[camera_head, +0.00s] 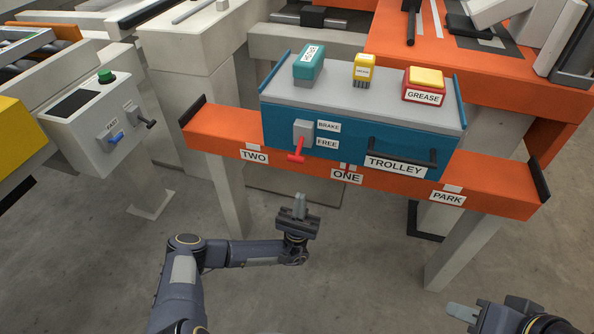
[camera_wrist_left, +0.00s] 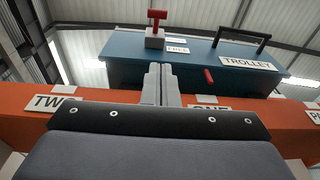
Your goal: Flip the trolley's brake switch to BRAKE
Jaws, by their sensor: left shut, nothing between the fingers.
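The teal trolley (camera_head: 350,140) sits on an orange rail. Its brake switch (camera_head: 303,132) is a grey block with a red T-shaped lever (camera_head: 297,150), beside BRAKE and FREE labels (camera_head: 327,144). The lever sticks outward from the front and looks lower, toward FREE, in the head view; its exact tilt is hard to tell. In the left wrist view the lever (camera_wrist_left: 157,16) shows above the fingertips. My left gripper (camera_head: 300,204) is shut and empty, below and in front of the rail, apart from the lever. My right gripper (camera_head: 464,313) is at the bottom right, partly cut off.
The orange rail (camera_head: 220,133) carries TWO, ONE and PARK labels. A black handle (camera_head: 402,152) is right of the switch. Teal, yellow and GREASE containers (camera_head: 423,86) stand on the trolley. A grey control box (camera_head: 90,120) stands left. The floor in front is clear.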

